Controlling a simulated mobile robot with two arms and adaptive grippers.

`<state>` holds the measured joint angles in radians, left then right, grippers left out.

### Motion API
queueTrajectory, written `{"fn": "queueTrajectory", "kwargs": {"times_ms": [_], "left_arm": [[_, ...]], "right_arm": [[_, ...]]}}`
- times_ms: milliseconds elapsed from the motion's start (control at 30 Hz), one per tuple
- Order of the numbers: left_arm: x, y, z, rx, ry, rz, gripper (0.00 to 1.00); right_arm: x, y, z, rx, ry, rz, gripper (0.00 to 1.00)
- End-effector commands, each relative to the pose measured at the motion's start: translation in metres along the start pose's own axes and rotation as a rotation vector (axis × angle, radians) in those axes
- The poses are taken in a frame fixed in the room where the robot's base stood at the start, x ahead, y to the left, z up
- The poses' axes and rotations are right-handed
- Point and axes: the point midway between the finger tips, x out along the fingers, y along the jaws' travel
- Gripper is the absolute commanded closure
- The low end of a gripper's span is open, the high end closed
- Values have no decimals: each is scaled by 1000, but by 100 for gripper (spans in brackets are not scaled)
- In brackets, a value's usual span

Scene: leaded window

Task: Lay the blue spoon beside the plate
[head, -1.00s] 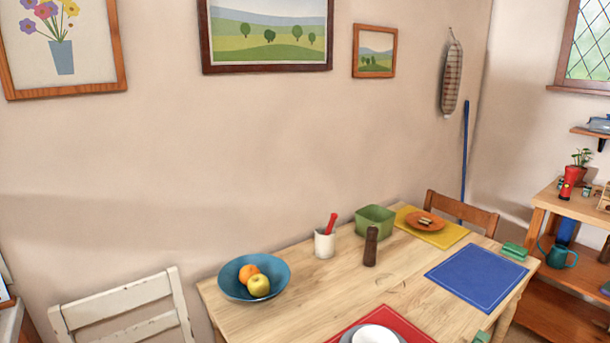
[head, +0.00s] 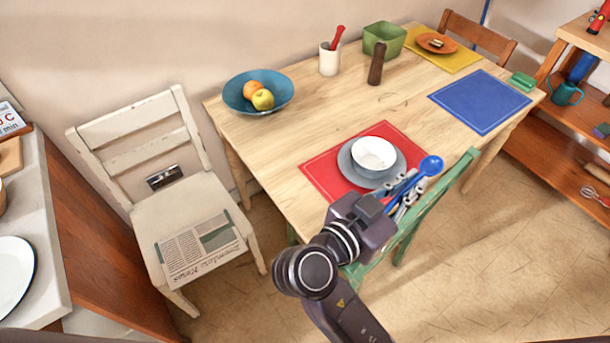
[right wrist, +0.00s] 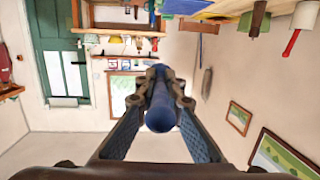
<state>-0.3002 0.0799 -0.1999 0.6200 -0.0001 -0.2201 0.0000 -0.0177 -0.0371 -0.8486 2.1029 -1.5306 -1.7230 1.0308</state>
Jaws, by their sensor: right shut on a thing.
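The blue spoon (head: 431,166) is in my right gripper (head: 404,194), which is shut on its handle. The spoon's bowl points up and right in the head view. In the right wrist view the spoon's blue handle end (right wrist: 160,113) faces the camera between the fingers (right wrist: 160,100). The grey plate (head: 346,163) lies on a red placemat (head: 322,177) with a white bowl (head: 374,153) on it. The gripper and spoon appear just right of and below the plate, by the table's near edge; their height is hard to judge. My left gripper is out of view.
A green chair (head: 455,183) stands at the table's near side, partly behind my gripper. A blue placemat (head: 480,102) lies to the right on the table (head: 290,142). A dark brown mill (head: 376,64), white pot (head: 329,60) and fruit bowl (head: 235,95) stand farther back.

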Motion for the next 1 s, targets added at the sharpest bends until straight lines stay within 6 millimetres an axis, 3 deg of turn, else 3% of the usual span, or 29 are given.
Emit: {"fn": "queueTrajectory", "kwargs": {"times_ms": [233, 500, 700, 1000], "left_arm": [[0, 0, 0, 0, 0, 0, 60], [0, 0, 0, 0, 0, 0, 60], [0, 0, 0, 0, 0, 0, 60], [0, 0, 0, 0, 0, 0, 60]], "right_arm": [[17, -87, 23, -63, 8, -390, 100], [2, -168, 62, -131, 5, -841, 100], [-23, -202, 79, -175, 9, -1147, 100], [-47, -214, 75, -211, 11, -1395, 100]]}}
